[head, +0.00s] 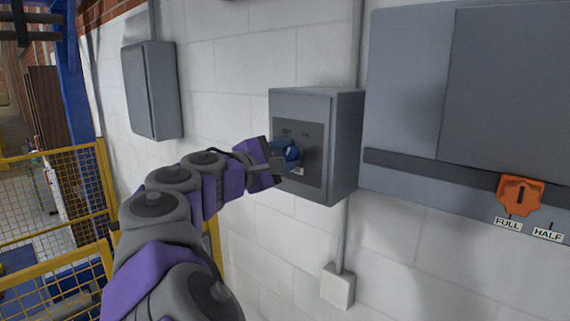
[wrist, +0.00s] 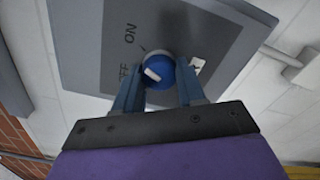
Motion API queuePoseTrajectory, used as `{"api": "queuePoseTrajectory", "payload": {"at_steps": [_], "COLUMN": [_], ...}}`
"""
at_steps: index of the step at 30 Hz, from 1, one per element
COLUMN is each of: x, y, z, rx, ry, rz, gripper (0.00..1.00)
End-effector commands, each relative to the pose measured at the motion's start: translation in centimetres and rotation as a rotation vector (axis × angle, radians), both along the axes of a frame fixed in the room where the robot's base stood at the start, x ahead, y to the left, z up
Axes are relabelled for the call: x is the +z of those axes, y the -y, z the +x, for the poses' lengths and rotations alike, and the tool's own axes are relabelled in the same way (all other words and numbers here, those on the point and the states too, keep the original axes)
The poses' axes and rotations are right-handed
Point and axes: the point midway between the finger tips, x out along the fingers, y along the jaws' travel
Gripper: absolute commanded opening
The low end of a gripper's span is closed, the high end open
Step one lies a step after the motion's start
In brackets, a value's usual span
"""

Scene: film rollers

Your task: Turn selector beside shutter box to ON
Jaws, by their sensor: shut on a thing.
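The selector is a blue round knob (head: 291,153) on the dark front plate of a grey wall box (head: 345,150). In the wrist view, the knob (wrist: 160,70) has a white mark on its face. My gripper (head: 284,158) is shut on the knob, one finger on each side, as the wrist view also shows (wrist: 160,92).
A large grey box (head: 410,80) on the right carries an orange switch (head: 520,194) labelled FULL and HALF. Another grey box (head: 152,90) hangs on the left. A small white box (head: 338,287) sits below on a conduit. Yellow fencing (head: 60,190) stands at the left.

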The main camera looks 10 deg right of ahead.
Motion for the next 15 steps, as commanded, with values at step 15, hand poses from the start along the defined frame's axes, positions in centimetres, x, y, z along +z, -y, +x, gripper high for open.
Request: {"api": "queuePoseTrajectory", "payload": {"at_steps": [15], "x": [-0.25], "y": [0.03], "z": [-0.01], "rx": [-0.002], "ry": [0.104], "rz": [0.083], "gripper": [0.09]}}
